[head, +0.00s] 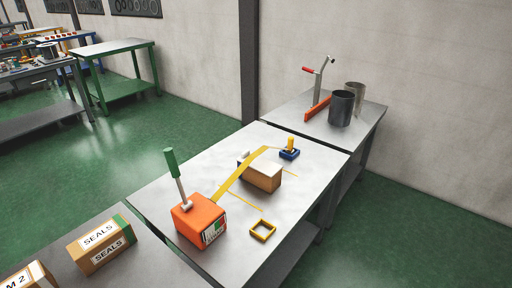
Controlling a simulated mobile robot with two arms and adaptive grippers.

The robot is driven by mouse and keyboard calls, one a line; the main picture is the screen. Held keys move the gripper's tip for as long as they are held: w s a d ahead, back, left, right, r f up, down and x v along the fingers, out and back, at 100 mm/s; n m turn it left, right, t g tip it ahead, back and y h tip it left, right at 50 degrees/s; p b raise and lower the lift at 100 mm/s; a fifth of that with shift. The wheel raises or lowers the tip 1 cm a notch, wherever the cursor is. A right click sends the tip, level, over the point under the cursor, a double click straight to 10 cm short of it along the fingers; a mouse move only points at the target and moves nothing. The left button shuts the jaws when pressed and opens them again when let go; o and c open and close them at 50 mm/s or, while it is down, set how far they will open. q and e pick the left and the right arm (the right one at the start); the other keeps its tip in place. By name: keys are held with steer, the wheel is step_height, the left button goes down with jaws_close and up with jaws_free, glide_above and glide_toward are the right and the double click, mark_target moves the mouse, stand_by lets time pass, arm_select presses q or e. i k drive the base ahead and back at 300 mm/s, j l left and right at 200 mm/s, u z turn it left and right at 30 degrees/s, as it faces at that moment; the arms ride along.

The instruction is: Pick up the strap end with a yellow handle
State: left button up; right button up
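A flat yellow strap (237,176) runs from an orange box (196,216) with a green-gripped lever (171,164) up past a brown block with a white top (260,181). The strap's far end shows close to the block's back, left of the yellow handle; I cannot tell whether they are joined. Neither of my grippers is in view.
Two grey cylinders (342,108) and an orange-based lever tool (317,108) stand on the back right table.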

mark_target(290, 144)
steer(key=i+l+u, duration=0.15)
steer(key=l+u, duration=0.2)
steer(key=i+l+u, duration=0.15)
steer(key=u, duration=0.2)
steer(key=i+l+u, duration=0.1)
steer(key=l+u, duration=0.6)
steer(key=l, duration=0.1)
